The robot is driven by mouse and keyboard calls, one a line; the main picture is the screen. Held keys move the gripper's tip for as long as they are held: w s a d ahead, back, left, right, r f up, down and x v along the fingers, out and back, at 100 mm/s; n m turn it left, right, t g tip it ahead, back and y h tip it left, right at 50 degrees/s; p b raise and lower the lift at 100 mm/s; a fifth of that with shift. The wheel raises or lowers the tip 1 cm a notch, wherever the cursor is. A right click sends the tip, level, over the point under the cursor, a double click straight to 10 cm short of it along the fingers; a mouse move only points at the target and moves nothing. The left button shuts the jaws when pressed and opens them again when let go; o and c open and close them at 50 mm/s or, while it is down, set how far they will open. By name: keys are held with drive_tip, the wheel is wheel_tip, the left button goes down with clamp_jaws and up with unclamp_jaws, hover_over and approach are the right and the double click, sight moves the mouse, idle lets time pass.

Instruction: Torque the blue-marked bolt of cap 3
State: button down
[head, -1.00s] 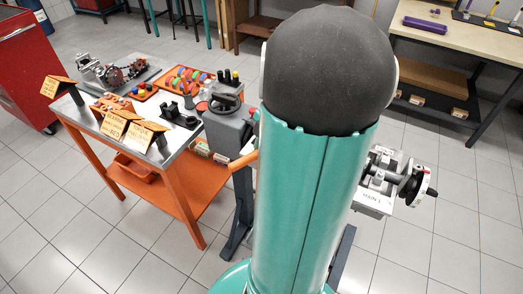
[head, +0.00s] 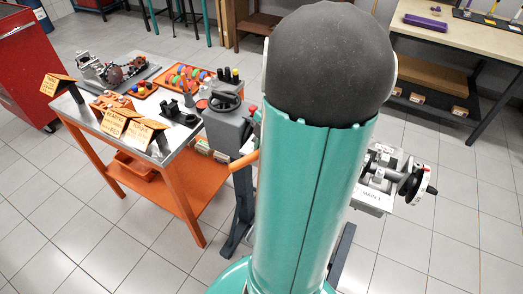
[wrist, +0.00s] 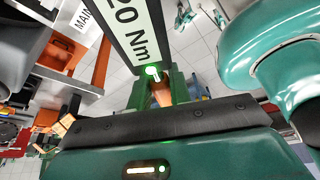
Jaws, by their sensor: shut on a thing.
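In the wrist view my gripper (wrist: 160,94) has its green fingers closed around an orange-brown piece. A dark tool body with a white "20 Nm" label (wrist: 128,28) and a lit green lamp extends up from the fingers; it looks like a torque wrench. In the head view my arm hides the gripper and tool. An engine assembly (head: 397,178) with a "MAIN 1" plate and a dark round end stands right of my arm, partly covered by it. I cannot make out cap 3 or a blue-marked bolt in any view.
A steel-topped orange table (head: 185,137) at the left holds signs, trays of coloured parts and a crankshaft assembly (head: 118,70). A grey pedestal device (head: 227,125) stands beside it. A wooden bench (head: 470,50) is at the back right. The tiled floor at right is clear.

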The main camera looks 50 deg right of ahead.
drive_tip(key=shift+f, duration=0.5)
idle(0.6)
drive_tip(key=shift+w, duration=0.1)
drive_tip(key=shift+w+d+m, duration=0.3)
drive_tip(key=shift+w+m, duration=0.3)
drive_tip(key=shift+w, duration=0.05)
drive_tip(key=shift+w+d+t, duration=0.1)
drive_tip(key=shift+w+t, duration=0.05)
drive_tip(key=shift+t, duration=0.15)
drive_tip(key=shift+w+d+m, duration=0.3)
drive_tip(key=shift+w+m, duration=0.2)
drive_tip(key=shift+m, duration=0.1)
drive_tip(key=shift+w, duration=0.1)
idle(0.4)
drive_tip(key=shift+w+d+m+t+h, duration=0.3)
drive_tip(key=shift+w+d+m, duration=0.15)
drive_tip(key=shift+w+m, duration=0.15)
idle(0.3)
